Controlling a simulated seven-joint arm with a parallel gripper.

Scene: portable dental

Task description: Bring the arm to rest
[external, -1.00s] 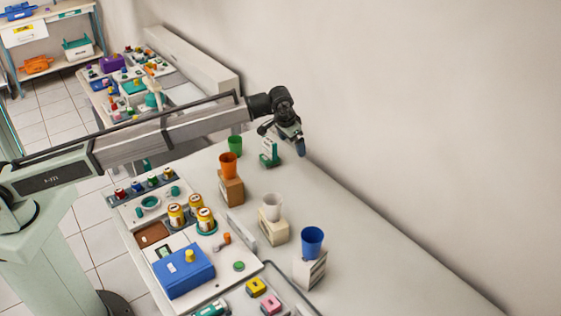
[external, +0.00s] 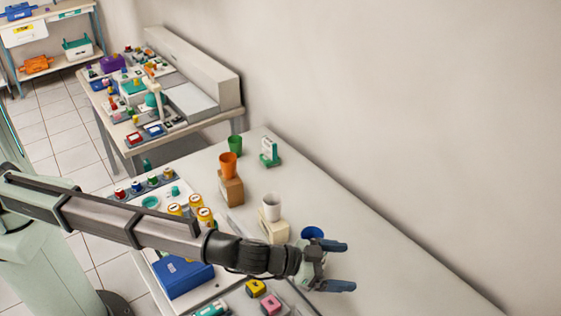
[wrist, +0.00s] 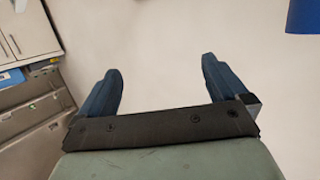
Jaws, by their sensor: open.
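My gripper (external: 341,266) is open and empty at the right end of my arm, over the front right part of the table (external: 400,280). Its two blue fingers are spread apart in the wrist view (wrist: 160,88), with nothing between them. The blue cup (external: 312,232) is just behind the gripper and partly hidden by it. Whether they touch cannot be told in the external view. A blue shape, likely this cup, shows at the top right of the wrist view (wrist: 302,15), apart from the fingers.
A white cup (external: 271,206), an orange cup (external: 228,165) and a green cup (external: 235,144) stand in a row behind. A blue box (external: 182,276) and yellow cans (external: 205,216) lie beneath or beside my arm. The table's right side is clear along the wall.

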